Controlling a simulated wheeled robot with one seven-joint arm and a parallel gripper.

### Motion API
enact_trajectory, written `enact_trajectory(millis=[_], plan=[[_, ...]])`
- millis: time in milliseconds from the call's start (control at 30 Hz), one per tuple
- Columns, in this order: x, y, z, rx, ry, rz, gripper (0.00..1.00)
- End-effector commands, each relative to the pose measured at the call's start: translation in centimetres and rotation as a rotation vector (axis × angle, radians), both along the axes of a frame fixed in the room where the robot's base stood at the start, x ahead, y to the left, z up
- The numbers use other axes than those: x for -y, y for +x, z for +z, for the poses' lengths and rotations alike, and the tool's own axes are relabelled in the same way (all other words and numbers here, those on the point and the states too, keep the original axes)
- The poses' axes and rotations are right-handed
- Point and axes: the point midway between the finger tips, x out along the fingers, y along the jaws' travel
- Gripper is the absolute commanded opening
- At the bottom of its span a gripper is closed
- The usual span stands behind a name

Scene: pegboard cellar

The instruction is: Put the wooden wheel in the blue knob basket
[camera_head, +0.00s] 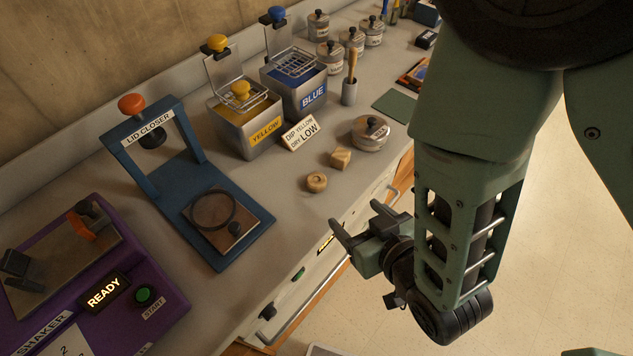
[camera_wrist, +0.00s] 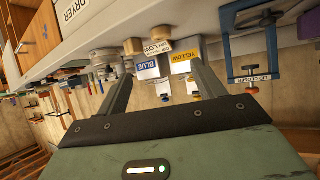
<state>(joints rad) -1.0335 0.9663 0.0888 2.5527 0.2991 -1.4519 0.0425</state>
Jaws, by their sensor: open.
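The wooden wheel (camera_head: 316,182) is a small round light-wood disc with a centre hole, lying on the grey counter near its front edge. It also seems to show, upside down, in the wrist view (camera_wrist: 157,31). The blue knob basket (camera_head: 296,62) is a wire basket at the top of the metal tank labelled BLUE (camera_head: 311,95). Its back plate rises to a blue knob (camera_head: 276,14). My gripper (camera_head: 355,214) is open and empty, off the counter's front edge, apart from the wheel. Its two fingers (camera_wrist: 160,85) show spread in the wrist view.
A wooden block (camera_head: 340,158) and a lidded tin (camera_head: 370,133) lie near the wheel. The YELLOW tank (camera_head: 249,133) and a DIP YELLOW, DRY LOW sign (camera_head: 301,133) stand behind. The blue lid closer (camera_head: 178,185) and purple shaker (camera_head: 125,285) are left. Drawer handles project below the counter.

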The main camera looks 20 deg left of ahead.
Motion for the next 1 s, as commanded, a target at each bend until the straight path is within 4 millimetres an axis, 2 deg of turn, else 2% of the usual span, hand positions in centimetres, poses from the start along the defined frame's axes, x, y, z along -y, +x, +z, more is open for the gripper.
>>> enact_trajectory(millis=[33, 133, 667, 1000], plan=[[-0.4, 0.4, -0.9, 0.002, 0.005, -0.001, 0.69], [-0.9, 0.9, -1.3, 0.002, 0.005, -0.001, 0.69], [-2.5, 2.6, -2.6, 0.002, 0.004, -0.001, 0.69], [-6.4, 6.4, -5.1, -0.001, 0.001, 0.0, 0.69]])
